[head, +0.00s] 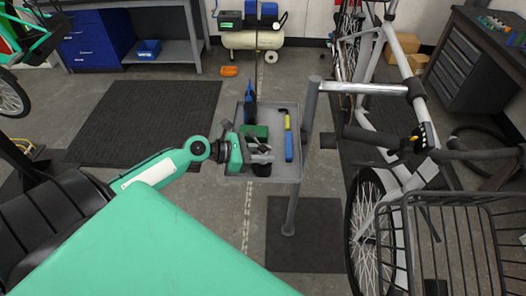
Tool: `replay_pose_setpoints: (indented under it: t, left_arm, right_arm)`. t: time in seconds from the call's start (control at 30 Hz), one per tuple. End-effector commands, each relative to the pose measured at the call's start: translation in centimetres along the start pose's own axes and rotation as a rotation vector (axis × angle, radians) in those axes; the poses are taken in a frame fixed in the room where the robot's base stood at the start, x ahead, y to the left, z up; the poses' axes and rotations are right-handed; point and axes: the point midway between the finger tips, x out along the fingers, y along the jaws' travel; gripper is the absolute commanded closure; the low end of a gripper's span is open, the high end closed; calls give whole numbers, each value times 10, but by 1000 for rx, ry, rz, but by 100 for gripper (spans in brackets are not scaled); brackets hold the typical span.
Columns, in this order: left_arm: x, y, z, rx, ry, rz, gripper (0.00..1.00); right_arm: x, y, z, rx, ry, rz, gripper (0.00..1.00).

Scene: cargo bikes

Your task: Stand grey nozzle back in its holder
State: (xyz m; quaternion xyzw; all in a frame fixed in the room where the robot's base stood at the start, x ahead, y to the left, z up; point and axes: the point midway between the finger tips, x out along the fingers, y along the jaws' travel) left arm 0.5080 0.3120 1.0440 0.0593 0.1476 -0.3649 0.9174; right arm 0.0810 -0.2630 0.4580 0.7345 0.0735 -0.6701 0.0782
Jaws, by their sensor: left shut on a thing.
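My left gripper (262,152) reaches in from the left over the grey tray (286,172) on the repair stand. Its jaws are shut on a small grey thing, which I take to be the grey nozzle; the jaws hide most of it and its tilt is unclear. A dark green block (262,131) lies on the tray just behind the gripper. It may be the holder, but no socket can be made out. My right gripper is not in view.
A blue tool (250,98) stands at the tray's left edge. A yellow-and-blue tool (288,140) lies along its right side. The stand post (309,110) and a clamped white bike (408,90) with a wire basket (450,235) are at right. Floor left of the tray is clear.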

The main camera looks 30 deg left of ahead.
Motion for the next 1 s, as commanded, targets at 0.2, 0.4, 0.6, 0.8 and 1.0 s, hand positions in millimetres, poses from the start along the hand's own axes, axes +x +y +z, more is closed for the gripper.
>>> replay_pose_setpoints:
  t: [0.2,0.4,0.6,0.8,1.0]
  left_arm:
    - [2,0,-4,-1,0,0,97]
    - [2,0,-4,-1,0,0,71]
    - [1,0,-4,0,0,0,50]
    - [1,0,-5,-1,0,0,45]
    - [1,0,-4,-1,0,0,45]
  right_arm:
    - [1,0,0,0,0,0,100]
    - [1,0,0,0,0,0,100]
    - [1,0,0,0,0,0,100]
    - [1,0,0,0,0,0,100]
    - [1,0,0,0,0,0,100]
